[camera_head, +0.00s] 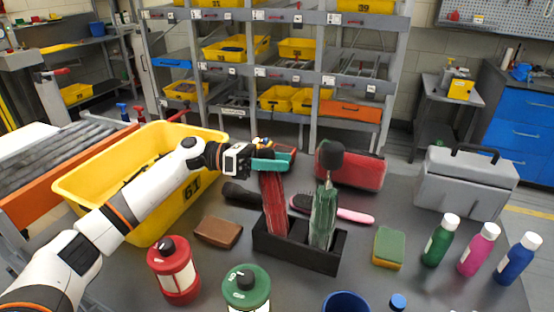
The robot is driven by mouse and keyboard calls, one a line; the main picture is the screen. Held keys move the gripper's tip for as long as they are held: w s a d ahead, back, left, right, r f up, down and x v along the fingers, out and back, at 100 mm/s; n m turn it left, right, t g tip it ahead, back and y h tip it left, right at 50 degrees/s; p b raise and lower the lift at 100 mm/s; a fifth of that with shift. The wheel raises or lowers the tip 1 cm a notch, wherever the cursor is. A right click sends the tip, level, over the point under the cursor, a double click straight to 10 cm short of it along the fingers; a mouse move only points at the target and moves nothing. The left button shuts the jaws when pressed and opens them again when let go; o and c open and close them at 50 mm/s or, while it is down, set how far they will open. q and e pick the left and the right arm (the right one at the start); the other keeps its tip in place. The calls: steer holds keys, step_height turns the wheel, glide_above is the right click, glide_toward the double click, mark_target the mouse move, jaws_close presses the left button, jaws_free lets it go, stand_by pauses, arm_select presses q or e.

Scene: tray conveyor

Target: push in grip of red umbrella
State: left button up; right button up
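The red umbrella (274,208) stands upright in the left part of a black holder (297,256). My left gripper (273,163), with teal fingers, is at the top end of the red umbrella and covers its grip. I cannot tell whether the fingers are shut on the grip or only touch or cover it. A green umbrella (323,217) with a dark rounded grip (331,158) stands in the right part of the holder. My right gripper is not in view.
A yellow bin (88,187) stands left under my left arm. A brown wallet (218,232), red lantern (174,270), green lantern (246,288) and blue cup (346,302) surround the holder. A pink brush (354,215), red case (350,167), sponge (388,247) and bottles (440,241) are right.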

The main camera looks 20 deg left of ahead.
arm_select(q)
steer(key=shift+r, duration=0.1)
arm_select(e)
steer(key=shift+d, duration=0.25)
arm_select(q)
steer(key=shift+a, duration=0.15)
steer(key=shift+s+a, duration=0.1)
steer(key=shift+a, duration=0.3)
steer(key=b+v, duration=0.3)
steer(key=v, duration=0.8)
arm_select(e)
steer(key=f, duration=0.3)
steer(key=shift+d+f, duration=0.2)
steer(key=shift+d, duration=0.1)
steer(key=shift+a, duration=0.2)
arm_select(q)
steer(key=shift+d, duration=0.1)
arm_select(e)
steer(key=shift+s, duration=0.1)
